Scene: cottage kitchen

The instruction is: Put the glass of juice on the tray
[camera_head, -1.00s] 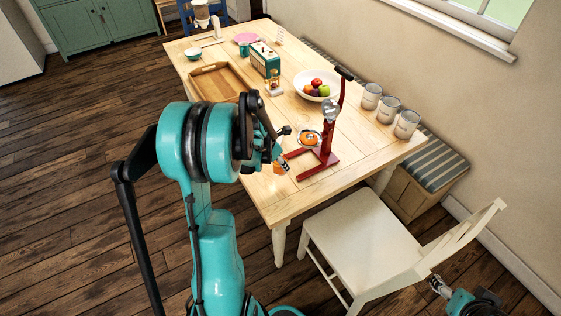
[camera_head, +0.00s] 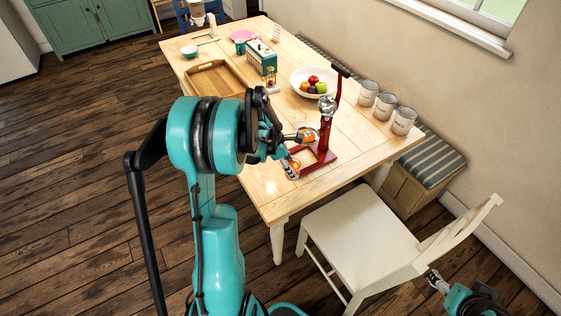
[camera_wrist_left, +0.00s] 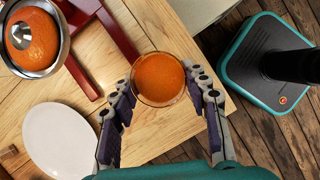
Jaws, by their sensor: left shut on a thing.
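The glass of juice (camera_wrist_left: 158,80), full of orange liquid, shows from above in the left wrist view. My left gripper (camera_wrist_left: 160,84) is shut on it, one finger on each side. In the head view the glass (camera_head: 294,167) is at the near end of the table, by the red press's base; whether it touches the table is unclear. The wooden tray (camera_head: 213,79) lies empty at the table's left edge, beyond my left arm. My right gripper (camera_head: 437,283) is low at the bottom right, away from the table; its fingers are too small to judge.
The red juice press (camera_head: 327,150) stands beside the glass, with an orange half (camera_wrist_left: 33,38) in its metal cup. A white plate (camera_wrist_left: 58,140) lies close by. A fruit bowl (camera_head: 315,82), radio (camera_head: 262,57) and several canisters (camera_head: 385,105) stand farther back. A chair (camera_head: 363,230) stands in front.

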